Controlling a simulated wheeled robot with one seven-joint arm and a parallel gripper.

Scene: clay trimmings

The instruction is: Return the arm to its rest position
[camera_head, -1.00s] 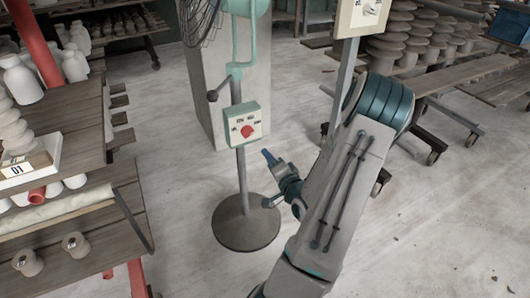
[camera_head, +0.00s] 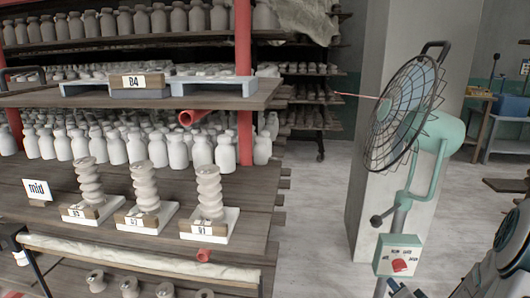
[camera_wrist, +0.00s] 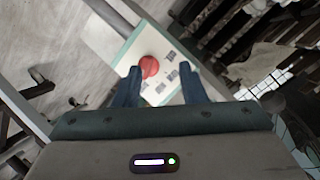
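In the wrist view my gripper (camera_wrist: 160,70) has its two blue fingers apart, with nothing held between them. The gap between fingers and box is hard to judge. In the head view the control box (camera_head: 398,256) is on the stand of the caged fan (camera_head: 405,112). My arm (camera_head: 505,262) shows only in part at the lower right. The gripper end is mostly cut off below the box at the bottom edge.
Wooden shelves (camera_head: 140,215) with white bottles and spiral clay pieces on labelled bases fill the left. A pale pillar (camera_head: 372,215) stands behind the fan. Open floor (camera_head: 310,245) lies between shelves and pillar. Racks and a bench are farther back.

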